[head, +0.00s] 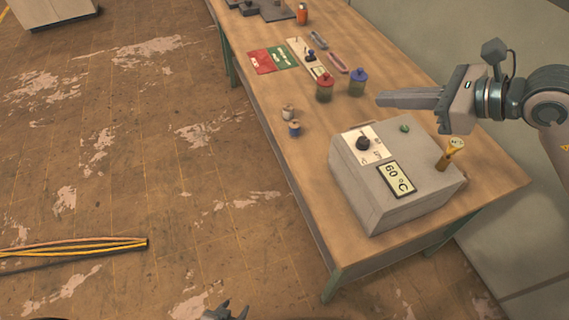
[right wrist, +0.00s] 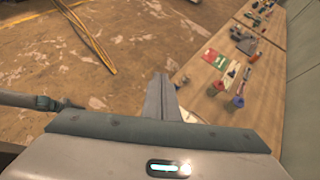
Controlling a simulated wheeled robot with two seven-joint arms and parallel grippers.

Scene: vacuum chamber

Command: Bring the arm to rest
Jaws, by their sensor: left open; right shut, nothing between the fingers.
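My right gripper (head: 380,99) reaches in from the right of the head view, above the wooden table (head: 262,112). Its fingers are shut with nothing between them, pointing left; they also show shut in the right wrist view (right wrist: 161,84). It appears behind and above the grey box (head: 362,200) with the "60 °C" display, apart from it. My left gripper (head: 228,312) shows only as dark fingertips at the bottom edge of the head view, open, over the floor side, away from the table. The rest of it is cut off.
The grey box carries a black knob (head: 363,143), a green button (head: 404,128) and a brass-coloured cylinder (head: 450,152). A red-lidded jar (head: 324,90) and blue-lidded jar (head: 357,84) stand near the right gripper. Yellow rods (head: 80,246) lie left; much floor is clear.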

